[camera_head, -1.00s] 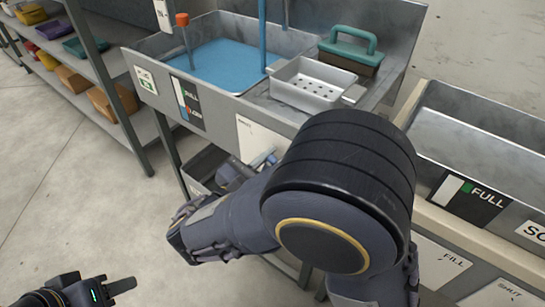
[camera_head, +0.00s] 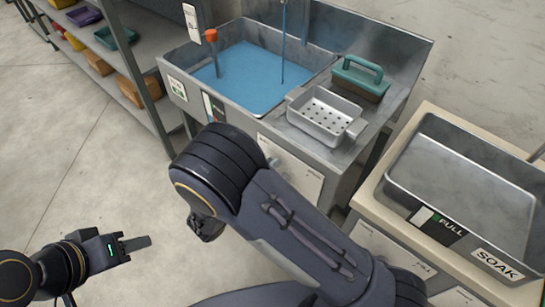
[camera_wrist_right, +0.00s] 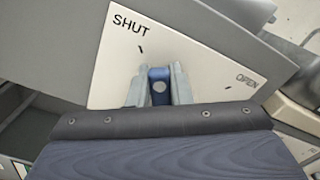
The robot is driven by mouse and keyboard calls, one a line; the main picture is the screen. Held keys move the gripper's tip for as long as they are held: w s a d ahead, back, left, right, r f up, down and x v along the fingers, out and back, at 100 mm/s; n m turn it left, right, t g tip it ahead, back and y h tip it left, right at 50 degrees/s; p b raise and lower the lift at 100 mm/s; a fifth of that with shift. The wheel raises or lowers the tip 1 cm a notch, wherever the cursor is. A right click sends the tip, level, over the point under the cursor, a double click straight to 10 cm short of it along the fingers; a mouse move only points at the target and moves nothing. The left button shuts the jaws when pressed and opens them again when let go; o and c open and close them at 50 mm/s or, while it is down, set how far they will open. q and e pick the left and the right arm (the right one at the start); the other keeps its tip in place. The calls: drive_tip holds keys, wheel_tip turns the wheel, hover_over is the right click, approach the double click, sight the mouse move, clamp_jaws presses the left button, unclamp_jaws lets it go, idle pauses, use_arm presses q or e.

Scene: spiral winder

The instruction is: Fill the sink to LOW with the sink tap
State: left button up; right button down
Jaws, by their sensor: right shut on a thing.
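The sink (camera_head: 322,62) holds blue water (camera_head: 250,80), with a thin blue stream (camera_head: 284,45) falling into it. A gauge strip (camera_head: 208,106) on the sink's front is mostly hidden by my right arm, so its level cannot be read. In the right wrist view, my right gripper (camera_wrist_right: 160,88) is shut on the blue tap handle (camera_wrist_right: 160,73), in front of a white plate (camera_wrist_right: 195,65) marked SHUT and OPEN. In the head view this gripper is hidden by my arm. My left gripper (camera_head: 135,243) is over the floor at lower left, apart from everything; its opening is unclear.
An orange-topped rod (camera_head: 211,37) stands in the water. A perforated tray (camera_head: 325,112) and a green-handled block (camera_head: 360,78) sit on the drainboard. A second basin marked SOAK (camera_head: 450,175) is at right. Shelves with bins (camera_head: 125,35) stand at left.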

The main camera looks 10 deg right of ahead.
drive_tip(key=shift+w+a+f+n+p, duration=0.25)
drive_tip(key=shift+n+p, duration=0.15)
drive_tip(key=shift+n, duration=0.2)
drive_tip(key=shift+w+a+f+n+p, duration=0.2)
drive_tip(key=shift+n+p, duration=0.2)
drive_tip(key=shift+n, duration=0.2)
drive_tip(key=shift+f, duration=0.1)
drive_tip(key=c, duration=1.3)
unclamp_jaws()
drive_tip(key=shift+v, duration=3.85)
